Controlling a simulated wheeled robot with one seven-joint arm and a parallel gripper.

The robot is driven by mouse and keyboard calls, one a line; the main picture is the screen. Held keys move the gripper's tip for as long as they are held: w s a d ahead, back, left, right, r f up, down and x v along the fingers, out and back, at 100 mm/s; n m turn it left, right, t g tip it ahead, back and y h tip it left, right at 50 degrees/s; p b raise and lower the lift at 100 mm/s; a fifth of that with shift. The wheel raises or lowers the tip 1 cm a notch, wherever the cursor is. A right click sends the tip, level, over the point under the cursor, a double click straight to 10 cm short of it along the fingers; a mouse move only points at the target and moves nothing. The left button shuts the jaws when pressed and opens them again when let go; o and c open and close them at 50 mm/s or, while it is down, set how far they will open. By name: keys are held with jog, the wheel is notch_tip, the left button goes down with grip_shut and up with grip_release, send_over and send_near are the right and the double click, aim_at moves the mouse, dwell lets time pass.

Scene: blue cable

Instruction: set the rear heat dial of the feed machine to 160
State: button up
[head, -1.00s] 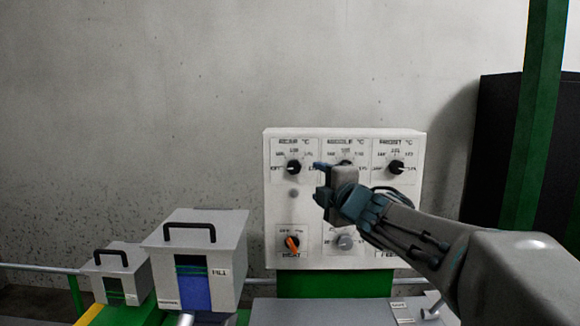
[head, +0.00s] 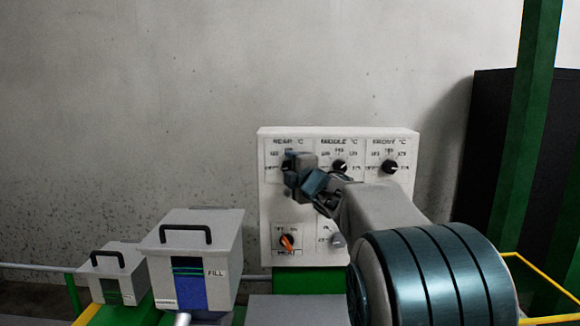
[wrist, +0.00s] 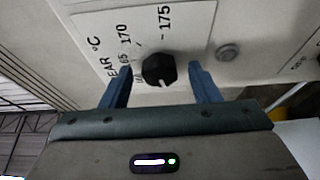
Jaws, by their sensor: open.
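The rear heat dial (wrist: 158,69) is a round black knob on a white plate, with the numbers 170 and 175 readable beside it. A number by the left finger is partly hidden. The knob's white mark points toward the bottom of the wrist view, away from 170 and 175. My gripper (wrist: 160,74) is open, one blue finger on each side of the knob, with a gap on both sides. In the head view my gripper (head: 291,168) is in front of the rear dial and hides most of it.
The white control panel (head: 370,225) also has the middle dial (head: 339,166), the front dial (head: 390,167) and an orange heat switch (head: 286,241). A grey bolt or button (wrist: 228,51) lies beside the rear dial plate. A grey FILL box (head: 218,240) stands left of the panel.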

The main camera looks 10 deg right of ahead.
jog(key=shift+w, duration=0.35)
jog(key=c, duration=1)
jog(key=shift+f+b, duration=0.1)
jog(key=shift+b, duration=0.25)
jog(key=m+t+b, duration=0.1)
jog(key=m+b, duration=0.2)
jog(key=b, duration=0.2)
jog(key=m+t+h+b, duration=0.1)
jog(key=m+b, duration=0.3)
jog(key=b, duration=0.1)
jog(key=m+t+h+b, duration=0.1)
jog(key=m+b, duration=0.2)
jog(key=b, duration=0.2)
jog(key=shift+a+f+m+t, duration=0.15)
jog(key=shift+f+m+t, duration=0.15)
jog(key=shift+t, duration=0.1)
jog(key=shift+r+b, duration=0.1)
jog(key=shift+b, duration=0.25)
